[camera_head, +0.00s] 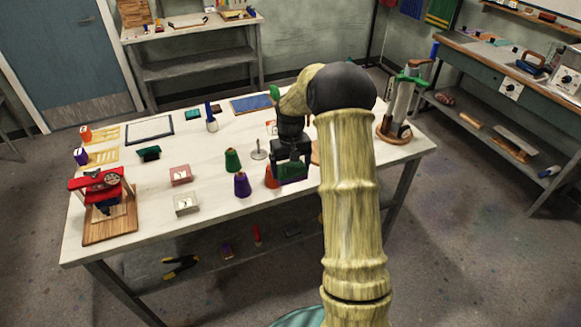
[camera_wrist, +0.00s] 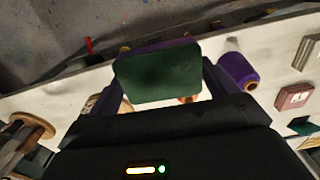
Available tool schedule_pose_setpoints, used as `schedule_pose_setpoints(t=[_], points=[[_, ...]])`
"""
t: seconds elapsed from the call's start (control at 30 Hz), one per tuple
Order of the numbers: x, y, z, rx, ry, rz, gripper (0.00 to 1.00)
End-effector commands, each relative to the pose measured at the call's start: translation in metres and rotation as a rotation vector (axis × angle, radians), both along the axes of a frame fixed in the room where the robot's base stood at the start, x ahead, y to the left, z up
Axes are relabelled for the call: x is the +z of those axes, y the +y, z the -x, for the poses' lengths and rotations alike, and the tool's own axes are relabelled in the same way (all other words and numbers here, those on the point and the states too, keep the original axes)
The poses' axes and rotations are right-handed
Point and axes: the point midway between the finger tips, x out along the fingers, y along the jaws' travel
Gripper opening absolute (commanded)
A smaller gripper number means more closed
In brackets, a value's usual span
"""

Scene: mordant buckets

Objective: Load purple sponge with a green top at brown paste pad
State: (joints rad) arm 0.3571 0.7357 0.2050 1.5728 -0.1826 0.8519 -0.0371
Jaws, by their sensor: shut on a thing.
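The purple sponge with a green top (camera_head: 293,173) is in my gripper (camera_head: 290,162), held near the table's front edge. In the wrist view the sponge's green face (camera_wrist: 157,73) fills the space between the fingers, with its purple body showing along the upper edge. My gripper is shut on it. I cannot make out the brown paste pad for certain. A tan piece (camera_head: 315,153) shows just right of the gripper, mostly hidden by my arm. A small tan thing (camera_wrist: 90,103) also shows left of the fingers in the wrist view.
An orange cone (camera_head: 271,176) stands close left of the sponge, with purple (camera_head: 242,185) and green (camera_head: 232,160) cones beyond. Pink (camera_head: 180,175) and white (camera_head: 187,205) boxes are farther left. A green-clamped stand (camera_head: 395,130) is at the right.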

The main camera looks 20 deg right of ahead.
Motion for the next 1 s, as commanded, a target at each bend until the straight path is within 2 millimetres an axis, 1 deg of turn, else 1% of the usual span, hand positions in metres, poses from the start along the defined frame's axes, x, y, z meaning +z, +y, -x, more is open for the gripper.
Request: schedule_pose_setpoints(t=[0.07,0.33,0.53,0.67,0.77,0.8,0.9,1.0], points=[[0.000,0.001,0.000,0.001,0.000,0.000,0.67],[-0.021,0.020,0.008,0.011,0.002,0.000,0.67],[-0.045,0.043,0.018,0.023,0.005,0.000,0.67],[-0.065,0.062,0.026,0.032,0.006,0.000,0.67],[-0.086,0.081,0.035,0.041,0.008,0.000,0.67],[-0.097,0.090,0.040,0.045,0.008,0.000,0.67],[-0.120,0.107,0.049,0.046,0.006,0.000,0.67],[-0.134,0.116,0.054,0.043,0.004,0.000,0.67]])
